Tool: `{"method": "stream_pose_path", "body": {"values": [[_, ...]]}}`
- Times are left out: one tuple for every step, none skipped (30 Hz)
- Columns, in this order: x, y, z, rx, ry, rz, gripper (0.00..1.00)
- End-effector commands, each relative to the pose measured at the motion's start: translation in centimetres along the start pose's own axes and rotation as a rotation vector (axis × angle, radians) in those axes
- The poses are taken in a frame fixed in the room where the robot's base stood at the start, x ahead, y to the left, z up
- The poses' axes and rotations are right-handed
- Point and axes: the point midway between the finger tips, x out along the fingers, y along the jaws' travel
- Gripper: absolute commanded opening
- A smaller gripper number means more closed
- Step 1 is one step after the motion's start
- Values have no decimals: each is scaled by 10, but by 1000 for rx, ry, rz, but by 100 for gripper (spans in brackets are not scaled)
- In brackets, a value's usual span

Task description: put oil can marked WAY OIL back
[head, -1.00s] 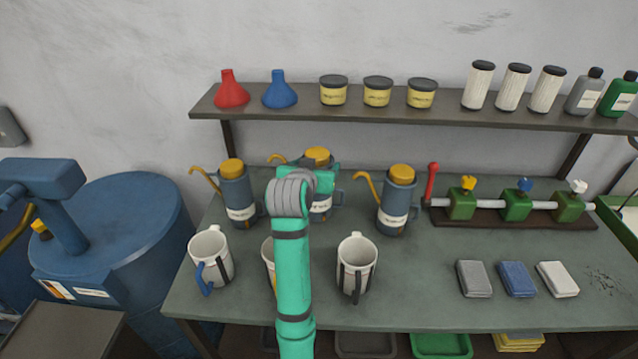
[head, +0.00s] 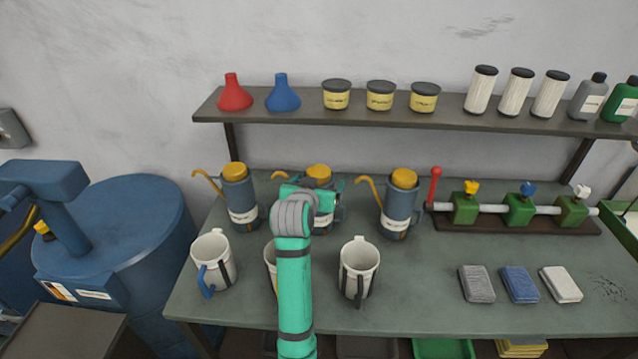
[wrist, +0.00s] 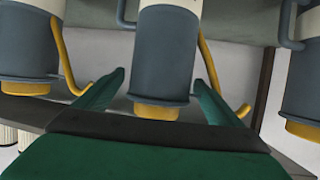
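Three blue-grey oil cans with yellow caps, curved yellow spouts and white labels stand on the bench: a left can (head: 240,196), a middle can (head: 324,221) and a right can (head: 398,210). The label words are too small to read, so I cannot tell which is WAY OIL. My gripper (head: 313,190) is at the middle can and partly hides it in the head view. In the wrist view, my open gripper (wrist: 158,78) has one finger on each side of the middle can (wrist: 165,55), with gaps showing between fingers and can.
White mugs (head: 357,268) stand in front of the cans, one partly hidden by my arm. A valve rack (head: 515,222) and several coloured blocks (head: 519,284) are at right. A shelf (head: 440,117) with funnels, tubs and bottles runs above. A blue drum (head: 130,235) stands left.

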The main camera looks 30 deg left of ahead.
Motion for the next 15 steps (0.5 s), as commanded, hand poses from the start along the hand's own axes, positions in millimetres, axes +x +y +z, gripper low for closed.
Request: {"method": "stream_pose_path", "body": {"values": [[0,0,0,0,0,0,89],[0,0,0,0,0,0,89],[0,0,0,0,0,0,89],[0,0,0,0,0,0,89],[0,0,0,0,0,0,89],[0,0,0,0,0,-1,89],[-1,0,-1,0,1,-1,89],[-1,0,-2,0,1,-1,89],[-3,0,-3,0,1,-1,89],[-6,0,-3,0,1,-1,89],[-9,0,-3,0,1,-1,89],[-14,0,-3,0,2,-1,89],[-19,0,-3,0,3,-1,89],[-24,0,-3,0,2,-1,89],[-32,0,-3,1,3,-1,89]]}}
